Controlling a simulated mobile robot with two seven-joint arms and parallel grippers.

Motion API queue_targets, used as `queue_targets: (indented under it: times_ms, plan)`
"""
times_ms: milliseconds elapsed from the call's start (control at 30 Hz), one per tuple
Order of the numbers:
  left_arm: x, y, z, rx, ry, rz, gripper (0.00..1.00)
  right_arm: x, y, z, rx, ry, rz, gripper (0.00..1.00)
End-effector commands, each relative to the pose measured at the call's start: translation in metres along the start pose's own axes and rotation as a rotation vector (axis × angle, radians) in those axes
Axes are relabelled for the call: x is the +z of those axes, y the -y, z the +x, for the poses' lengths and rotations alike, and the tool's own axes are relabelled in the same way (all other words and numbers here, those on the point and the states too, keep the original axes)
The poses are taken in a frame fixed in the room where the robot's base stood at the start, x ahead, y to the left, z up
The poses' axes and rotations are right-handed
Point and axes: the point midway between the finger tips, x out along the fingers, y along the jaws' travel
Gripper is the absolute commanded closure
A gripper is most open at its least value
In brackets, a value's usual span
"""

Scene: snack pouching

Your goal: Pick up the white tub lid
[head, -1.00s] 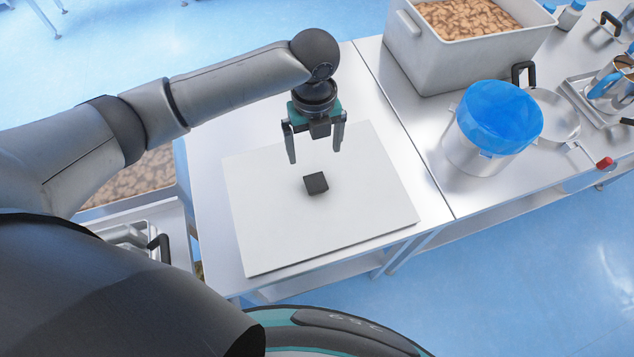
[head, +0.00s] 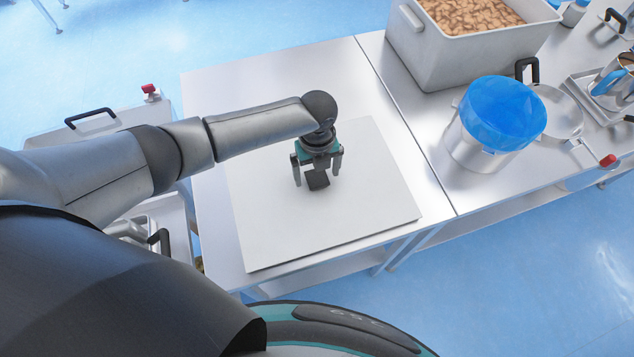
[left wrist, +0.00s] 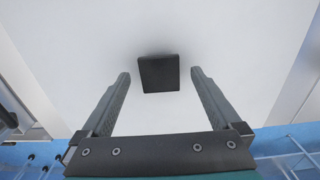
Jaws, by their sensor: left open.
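The white tub lid (head: 375,205) is a flat, pale, square slab lying on the steel table, with a small black block handle (head: 318,181) on its top. My left gripper (head: 317,175) is open and points down over the handle, hiding part of it in the head view. In the left wrist view the handle (left wrist: 159,75) shows between the tips of the left gripper (left wrist: 160,80), with a gap on each side. I cannot tell how far the tips are above the lid. My right gripper is not in view.
A white tub (head: 450,62) filled with brown pieces stands on the neighbouring table at the back right. A steel pot with a blue cover (head: 502,112) stands in front of it. A pan (head: 562,112) lies to the right. The steel table (head: 300,75) behind the lid is bare.

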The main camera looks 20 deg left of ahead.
Motion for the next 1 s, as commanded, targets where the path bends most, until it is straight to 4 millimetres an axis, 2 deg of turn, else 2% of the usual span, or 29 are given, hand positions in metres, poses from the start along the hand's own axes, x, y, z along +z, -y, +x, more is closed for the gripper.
queue_targets:
  times_ms: [100,367,1000]
  plan:
    - [0.0002,0.0,0.0071,0.0,0.001,0.0,0.03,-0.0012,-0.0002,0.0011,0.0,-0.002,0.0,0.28]
    - [0.0002,0.0,0.0077,-0.001,0.001,0.001,0.04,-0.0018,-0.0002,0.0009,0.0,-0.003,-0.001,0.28]
    - [0.0005,-0.0001,0.0074,-0.001,0.001,0.0,0.76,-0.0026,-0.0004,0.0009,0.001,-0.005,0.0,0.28]
